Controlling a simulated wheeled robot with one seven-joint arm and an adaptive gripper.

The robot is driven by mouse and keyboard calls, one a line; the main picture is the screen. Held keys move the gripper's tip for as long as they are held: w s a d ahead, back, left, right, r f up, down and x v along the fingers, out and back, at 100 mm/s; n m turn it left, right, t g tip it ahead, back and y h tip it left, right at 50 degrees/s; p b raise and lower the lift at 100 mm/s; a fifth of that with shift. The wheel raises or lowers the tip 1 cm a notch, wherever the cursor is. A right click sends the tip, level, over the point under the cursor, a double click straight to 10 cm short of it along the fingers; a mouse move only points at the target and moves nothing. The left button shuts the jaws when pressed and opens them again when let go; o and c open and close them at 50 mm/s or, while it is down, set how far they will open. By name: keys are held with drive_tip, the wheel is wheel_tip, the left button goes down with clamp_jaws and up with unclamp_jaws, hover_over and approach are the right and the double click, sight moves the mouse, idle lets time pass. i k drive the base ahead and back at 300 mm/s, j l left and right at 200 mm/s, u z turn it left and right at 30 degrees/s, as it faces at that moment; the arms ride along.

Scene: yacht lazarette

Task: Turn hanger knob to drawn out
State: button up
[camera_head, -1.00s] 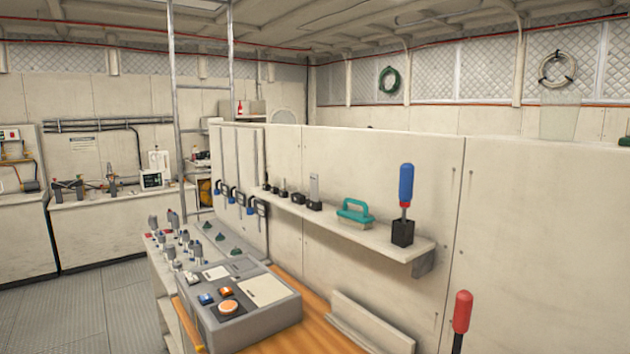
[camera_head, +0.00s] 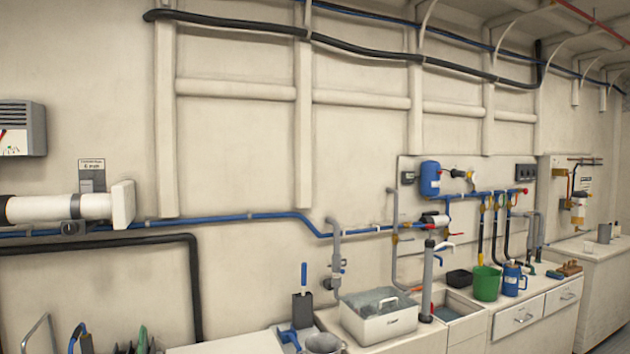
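I cannot pick out a hanger knob for certain in the head view.
A worktop along the wall carries a white tub (camera_head: 380,318), a green bucket (camera_head: 487,284), a blue jug (camera_head: 512,279) and a sink (camera_head: 447,312). Blue and black pipes cross the wall. A grey gauge box (camera_head: 22,128) hangs at far left.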

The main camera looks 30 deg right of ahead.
sight(70, 230)
drive_tip(key=i+j+u, duration=0.1)
drive_tip(key=i+j, duration=0.25)
drive_tip(key=i+j+u, duration=0.15)
drive_tip(key=i+j, duration=0.15)
drive_tip(key=i, duration=0.2)
drive_tip(key=i+j+u, duration=0.1)
drive_tip(key=i+j, duration=0.15)
drive_tip(key=i, duration=0.2)
drive_tip(key=j, duration=0.85)
drive_tip(key=i+j, duration=0.1)
drive_tip(key=j, duration=0.7)
